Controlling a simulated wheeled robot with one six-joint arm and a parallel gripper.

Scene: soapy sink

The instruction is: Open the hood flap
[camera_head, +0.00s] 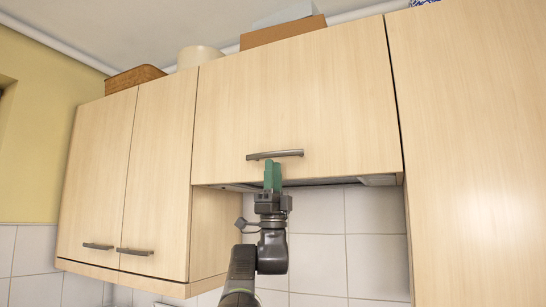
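The hood flap (300,100) is a pale wood panel in the upper middle of the head view, and it looks closed. Its grey bar handle (262,155) runs across near the lower edge. My gripper (272,165), with green fingers pointing up, is at the handle from below. The fingertips overlap the handle's lower edge in the picture. Whether they touch or grip the handle cannot be told. The finger gap is not clear from this angle.
Two closed cupboard doors with handles (98,246) hang to the left. A tall wood panel (475,150) stands to the right. The hood's underside (375,181) shows below the flap, above white tiles (318,262). Boxes (283,32) and a basket (135,79) sit on top.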

